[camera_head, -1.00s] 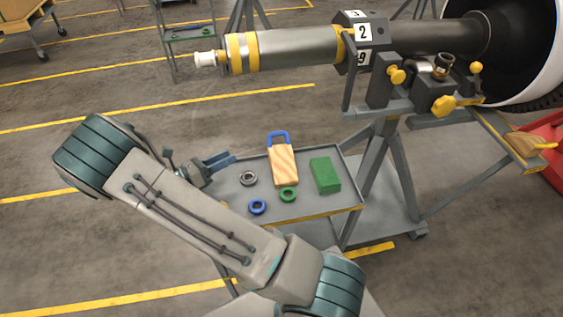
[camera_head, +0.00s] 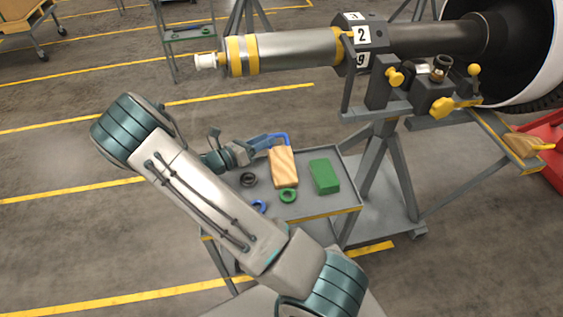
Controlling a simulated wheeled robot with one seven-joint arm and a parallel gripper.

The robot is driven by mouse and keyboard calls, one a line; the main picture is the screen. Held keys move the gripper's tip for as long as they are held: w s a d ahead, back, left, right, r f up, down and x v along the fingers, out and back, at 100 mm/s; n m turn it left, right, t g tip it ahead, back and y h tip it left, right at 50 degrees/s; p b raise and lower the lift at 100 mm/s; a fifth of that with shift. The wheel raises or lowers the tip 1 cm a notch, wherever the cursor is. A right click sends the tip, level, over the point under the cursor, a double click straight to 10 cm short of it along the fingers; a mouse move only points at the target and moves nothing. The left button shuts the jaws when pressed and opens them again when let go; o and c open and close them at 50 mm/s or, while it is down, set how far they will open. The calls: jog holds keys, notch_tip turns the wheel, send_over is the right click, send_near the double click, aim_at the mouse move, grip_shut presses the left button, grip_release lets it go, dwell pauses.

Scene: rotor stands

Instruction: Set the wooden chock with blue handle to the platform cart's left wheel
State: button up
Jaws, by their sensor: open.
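The wooden chock (camera_head: 284,168) lies on the grey tray (camera_head: 325,208), its blue handle (camera_head: 284,137) pointing to the back. My gripper (camera_head: 270,141) is open, its blue fingers at the left side of the handle. I cannot tell whether they touch it or reach around it. A cart with a tan deck (camera_head: 25,18), possibly the platform cart, stands far off at the upper left, cut by the picture edge. One of its dark wheels (camera_head: 43,56) shows.
A green block (camera_head: 324,176), a green ring (camera_head: 288,195), a dark ring (camera_head: 248,180) and a partly hidden blue ring (camera_head: 259,206) share the tray. A large rotor shaft (camera_head: 290,50) on a stand is behind. Open floor with yellow lines lies left.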

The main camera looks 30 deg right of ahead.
grip_shut()
dwell(1.4)
